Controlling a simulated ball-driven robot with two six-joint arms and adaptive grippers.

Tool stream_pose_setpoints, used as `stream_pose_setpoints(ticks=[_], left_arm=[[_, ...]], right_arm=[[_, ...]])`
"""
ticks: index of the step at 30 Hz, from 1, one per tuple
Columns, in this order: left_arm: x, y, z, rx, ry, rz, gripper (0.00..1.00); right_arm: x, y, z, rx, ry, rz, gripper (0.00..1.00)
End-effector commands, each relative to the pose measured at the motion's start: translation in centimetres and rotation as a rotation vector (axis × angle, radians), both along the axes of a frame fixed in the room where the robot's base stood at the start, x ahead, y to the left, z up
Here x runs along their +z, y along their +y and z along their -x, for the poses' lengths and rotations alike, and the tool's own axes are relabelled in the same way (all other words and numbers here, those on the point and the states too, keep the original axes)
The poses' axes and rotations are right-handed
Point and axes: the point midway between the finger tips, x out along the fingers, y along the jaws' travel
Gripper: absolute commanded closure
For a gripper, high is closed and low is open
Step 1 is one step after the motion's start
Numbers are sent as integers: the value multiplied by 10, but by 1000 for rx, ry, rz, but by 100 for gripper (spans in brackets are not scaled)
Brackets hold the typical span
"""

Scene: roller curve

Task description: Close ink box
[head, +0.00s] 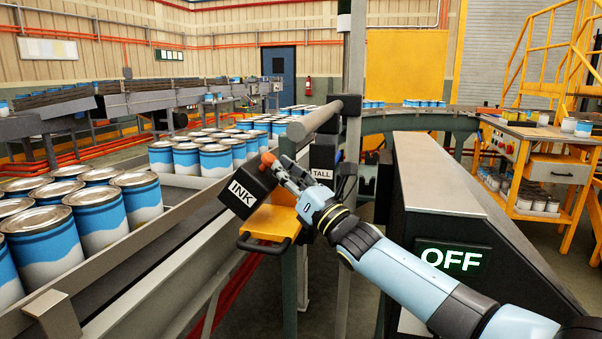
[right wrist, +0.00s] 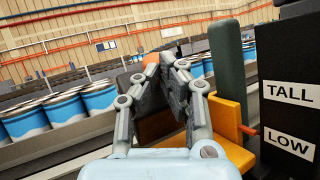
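The ink box is a black block with a white INK label (head: 243,193), set at a tilt above a yellow-orange part (head: 270,226) beside the conveyor. An orange knob (head: 268,158) shows at its top edge and also in the right wrist view (right wrist: 151,58). My right gripper (head: 277,168) reaches in from the right. Its fingers (right wrist: 161,68) come together at the knob and look closed on it. They hide part of the box, so how far its cover is open is hard to tell. My left gripper is not in view.
Blue-and-white cans (head: 127,202) fill the conveyor at left, behind a metal rail (head: 160,254). A post with a TALL label (head: 322,174) stands close to my right gripper; a LOW label (right wrist: 291,144) shows below it. A dark housing with an OFF sign (head: 452,259) lies right.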

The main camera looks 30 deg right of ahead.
Motion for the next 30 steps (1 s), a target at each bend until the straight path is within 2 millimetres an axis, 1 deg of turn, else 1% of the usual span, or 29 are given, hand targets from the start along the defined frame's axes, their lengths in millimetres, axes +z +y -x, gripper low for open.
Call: stream_pose_setpoints(ticks=[1,5,15,21,30], left_arm=[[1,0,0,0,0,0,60],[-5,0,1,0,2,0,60],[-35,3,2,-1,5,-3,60],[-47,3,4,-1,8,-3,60],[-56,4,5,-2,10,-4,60]], right_arm=[[6,3,-7,0,15,14,100],[10,13,-22,1,12,10,100],[19,37,-50,2,10,7,100],[22,48,-62,3,10,8,100],[23,55,-72,1,11,8,100]])
